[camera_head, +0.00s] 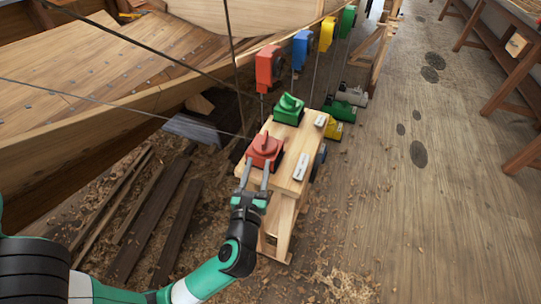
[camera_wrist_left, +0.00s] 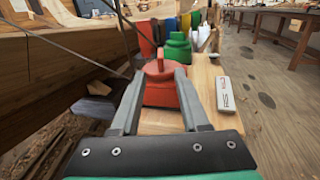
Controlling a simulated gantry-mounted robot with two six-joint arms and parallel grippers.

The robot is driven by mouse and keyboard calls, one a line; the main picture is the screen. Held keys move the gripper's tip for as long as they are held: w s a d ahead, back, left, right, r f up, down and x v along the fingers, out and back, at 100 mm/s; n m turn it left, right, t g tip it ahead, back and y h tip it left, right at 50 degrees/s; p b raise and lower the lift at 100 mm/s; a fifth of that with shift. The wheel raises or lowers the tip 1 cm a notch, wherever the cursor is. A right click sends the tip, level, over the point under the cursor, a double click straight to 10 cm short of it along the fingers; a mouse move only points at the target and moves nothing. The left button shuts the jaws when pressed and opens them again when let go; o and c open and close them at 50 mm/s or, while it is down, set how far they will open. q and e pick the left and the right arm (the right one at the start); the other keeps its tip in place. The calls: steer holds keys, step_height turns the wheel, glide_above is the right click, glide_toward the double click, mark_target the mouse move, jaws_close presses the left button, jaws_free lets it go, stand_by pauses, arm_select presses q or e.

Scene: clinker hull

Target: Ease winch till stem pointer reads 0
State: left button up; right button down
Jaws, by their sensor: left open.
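A red winch (camera_head: 264,151) sits on the near end of a wooden bench (camera_head: 295,165). A green winch (camera_head: 288,109) sits behind it on the same bench. My left gripper (camera_head: 257,174) is open, with its fingers pointing at the near side of the red winch. In the left wrist view the red winch (camera_wrist_left: 160,84) shows between and beyond the two fingers (camera_wrist_left: 160,98). I cannot tell whether the fingers touch it. The stem pointer cannot be made out in either view. My right gripper is not in view.
Red (camera_head: 268,68), blue (camera_head: 302,49), yellow (camera_head: 327,34) and green (camera_head: 347,21) boxes hang on lines above the bench. A planked hull (camera_head: 110,75) lies left. Pale labelled blocks (camera_head: 301,166) lie on the bench. Dark planks (camera_head: 178,230) lie on the floor. The floor at right (camera_head: 440,220) is clear.

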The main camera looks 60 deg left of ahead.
mark_target(265, 137)
arm_select(q)
steer(key=b+x, duration=0.3)
steer(key=x, duration=0.7)
steer(key=shift+w+a, duration=0.25)
steer(key=shift+a, duration=0.1)
steer(key=shift+w+a, duration=0.2)
steer(key=shift+a, duration=0.05)
jaws_close()
